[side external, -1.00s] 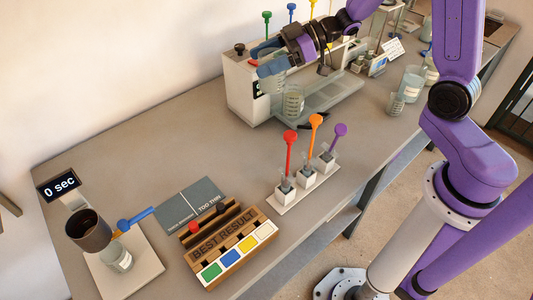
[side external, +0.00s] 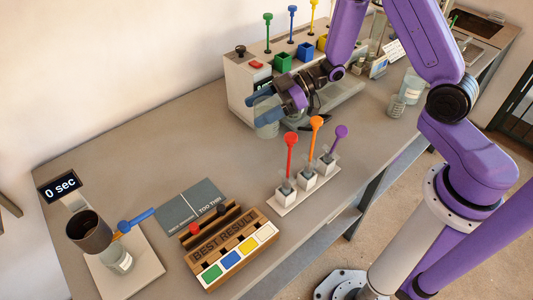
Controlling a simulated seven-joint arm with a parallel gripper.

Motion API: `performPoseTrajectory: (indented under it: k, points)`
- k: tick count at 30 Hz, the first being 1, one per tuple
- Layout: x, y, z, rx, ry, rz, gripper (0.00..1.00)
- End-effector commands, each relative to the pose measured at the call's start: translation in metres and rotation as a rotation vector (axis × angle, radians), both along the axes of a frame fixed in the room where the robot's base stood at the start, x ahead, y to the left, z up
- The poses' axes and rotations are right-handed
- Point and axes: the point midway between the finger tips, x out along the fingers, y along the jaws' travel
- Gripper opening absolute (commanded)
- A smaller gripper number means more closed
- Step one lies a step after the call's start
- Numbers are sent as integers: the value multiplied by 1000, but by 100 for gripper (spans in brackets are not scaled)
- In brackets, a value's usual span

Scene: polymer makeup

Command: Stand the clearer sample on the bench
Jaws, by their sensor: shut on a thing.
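My gripper (side external: 262,100), with blue fingers, is shut on a clear glass beaker (side external: 267,128). The beaker looks upright and is at the front left corner of the white machine, in front of its tray. I cannot tell whether its base touches the bench (side external: 200,140). The other beaker seen on the tray earlier is not visible; my gripper and wrist cover that spot. I cannot judge how clear the contents are.
The white machine (side external: 240,90) with coloured cups stands behind. Red, orange and purple stirrers stand in a rack (side external: 305,193) to the front right. A grey "TOO THIN" mat (side external: 190,205) and a "BEST RESULT" wooden block (side external: 228,245) lie in front.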

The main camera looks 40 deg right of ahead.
Motion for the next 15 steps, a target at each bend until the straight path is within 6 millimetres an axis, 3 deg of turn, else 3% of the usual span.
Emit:
performPoseTrajectory:
  k: [9,15]
  points:
    - [0,0,-41,2,4,0,35]
    - [0,0,-57,1,0,0,35]
